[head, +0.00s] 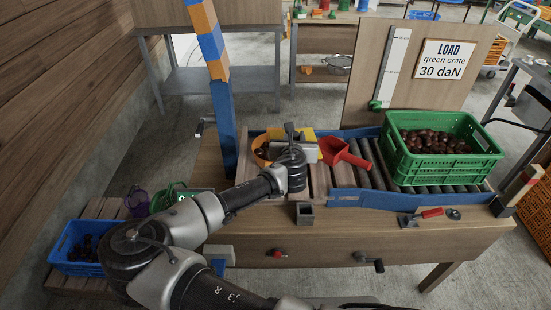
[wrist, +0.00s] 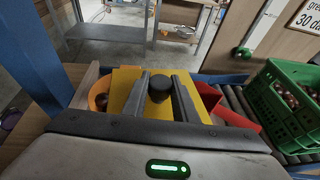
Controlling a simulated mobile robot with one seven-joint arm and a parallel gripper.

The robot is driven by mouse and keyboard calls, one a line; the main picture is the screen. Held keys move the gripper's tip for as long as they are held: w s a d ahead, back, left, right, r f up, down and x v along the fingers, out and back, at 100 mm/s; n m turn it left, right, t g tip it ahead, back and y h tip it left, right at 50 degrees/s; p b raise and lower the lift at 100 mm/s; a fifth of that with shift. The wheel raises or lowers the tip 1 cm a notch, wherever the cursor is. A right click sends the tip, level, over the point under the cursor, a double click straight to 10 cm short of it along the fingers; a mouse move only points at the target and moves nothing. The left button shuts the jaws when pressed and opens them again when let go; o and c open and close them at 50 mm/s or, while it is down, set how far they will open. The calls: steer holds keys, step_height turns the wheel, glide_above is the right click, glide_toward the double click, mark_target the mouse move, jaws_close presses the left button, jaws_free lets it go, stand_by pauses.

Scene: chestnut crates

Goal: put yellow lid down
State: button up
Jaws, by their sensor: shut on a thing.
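The yellow lid (wrist: 128,88) is a flat yellow piece with a black knob (wrist: 160,86) on top. My gripper (wrist: 160,88) is shut on the knob, with one finger on each side of it. In the head view the lid (head: 303,133) shows only in part behind my gripper (head: 292,134), over the left part of the bench. An orange bowl (head: 263,152) with chestnuts is just left of the lid and partly hidden by it. I cannot tell whether the lid touches anything below it.
A red scoop (head: 345,153) lies right of the lid. A green crate (head: 440,165) of chestnuts stands on the rollers at right. A blue and orange post (head: 222,110) rises at left.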

mark_target(274, 134)
steer(key=shift+m+h, duration=0.6)
steer(key=w+a+r+b, duration=0.1)
steer(key=w+a, duration=0.1)
steer(key=w+a+r+b, duration=0.1)
steer(key=w+a+r, duration=0.1)
steer(key=w+a+r+b, duration=0.2)
steer(key=shift+w+a, duration=0.15)
steer(key=shift+w, duration=0.2)
step_height(274, 134, down, 10)
steer(key=shift+a+r+b, duration=0.1)
steer(key=shift+r+b, duration=0.1)
steer(key=shift+b, duration=0.8)
steer(key=shift+f, duration=0.1)
steer(key=shift+f+b, duration=0.4)
steer(key=o, duration=1.1)
